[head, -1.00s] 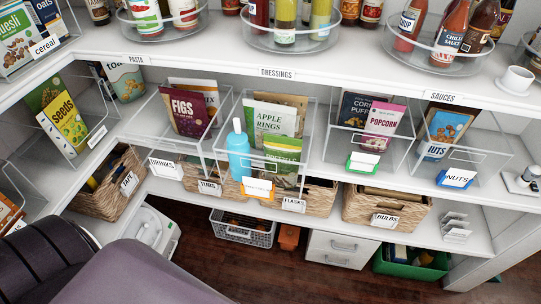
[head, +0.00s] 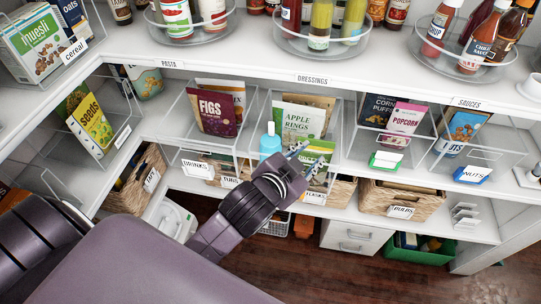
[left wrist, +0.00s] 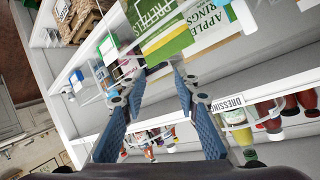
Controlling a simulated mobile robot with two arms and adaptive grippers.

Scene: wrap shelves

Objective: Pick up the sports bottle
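The sports bottle (head: 270,142) is light blue and stands in the clear bin on the middle shelf, in front of the apple rings pouch (head: 297,121). Its lower part is hidden behind my left arm and wrist. My left gripper (head: 307,160) is just right of the bottle, in front of the green pouch, with its fingers pointing up and right. In the left wrist view my left gripper (left wrist: 159,77) has its two blue fingers spread with nothing between them. I cannot make out the bottle in that view. My right gripper is not in view.
Clear bins with pouches of figs (head: 216,110) and popcorn (head: 405,122) flank the bottle's bin. The upper shelf with turntables of jars and bottles overhangs behind. Baskets such as the bulbs one (head: 375,199) sit on the shelf below. Dark wooden floor (head: 290,270) lies in front.

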